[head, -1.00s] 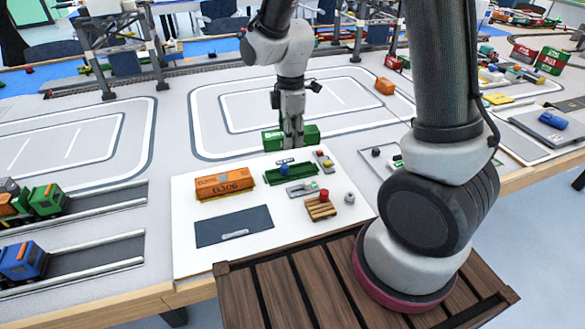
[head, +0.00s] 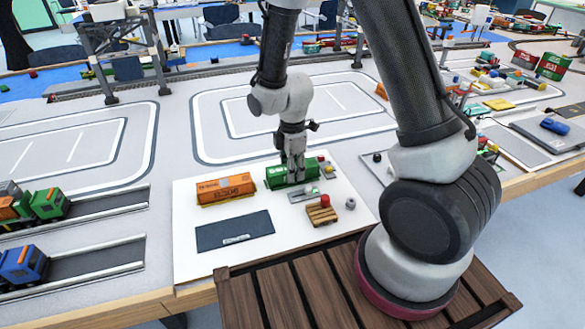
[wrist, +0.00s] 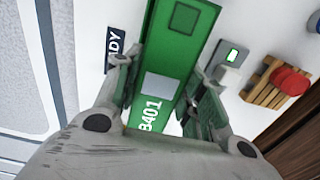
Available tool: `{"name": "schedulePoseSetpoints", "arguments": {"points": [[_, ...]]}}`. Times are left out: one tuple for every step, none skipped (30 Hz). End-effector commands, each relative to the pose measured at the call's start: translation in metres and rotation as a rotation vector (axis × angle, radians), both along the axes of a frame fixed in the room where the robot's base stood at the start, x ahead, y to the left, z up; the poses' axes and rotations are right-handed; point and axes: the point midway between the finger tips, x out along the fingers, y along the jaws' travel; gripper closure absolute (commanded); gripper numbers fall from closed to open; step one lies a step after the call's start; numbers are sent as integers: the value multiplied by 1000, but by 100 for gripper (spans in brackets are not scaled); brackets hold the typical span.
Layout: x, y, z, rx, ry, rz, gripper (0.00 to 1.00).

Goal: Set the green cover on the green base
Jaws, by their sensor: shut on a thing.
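The green cover (head: 276,178) is a long box marked B401, lying level on the white board where the green base stood. My gripper (head: 293,175) points down on it from above. In the wrist view the cover (wrist: 178,45) runs between the two fingers of my gripper (wrist: 162,85), which are shut on its sides. The green base is hidden under the cover. I cannot tell whether the cover rests fully on the base or is slightly above it.
An orange container (head: 225,188) stands just left of the cover. A small wooden pallet with a red knob (head: 325,200) and a grey nut (head: 350,203) are in front right. A dark plate (head: 234,230) lies at the front left of the white board (head: 280,255).

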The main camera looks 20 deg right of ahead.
Motion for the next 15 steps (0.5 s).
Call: {"name": "schedulePoseSetpoints", "arguments": {"points": [[0,0,0,0,0,0,84],[0,0,0,0,0,0,84],[0,0,0,0,0,0,84],[0,0,-1,0,0,0,84],[0,0,-2,0,1,0,84],[0,0,-3,0,1,0,84],[0,0,-3,0,0,0,57],[0,0,-3,0,0,0,51],[0,0,-3,0,0,0,44],[0,0,-3,0,0,0,39],[0,0,-3,0,0,0,39],[0,0,-3,0,0,0,39],[0,0,-2,0,0,0,39],[0,0,-2,0,0,0,39],[0,0,-2,0,0,0,39]]}}
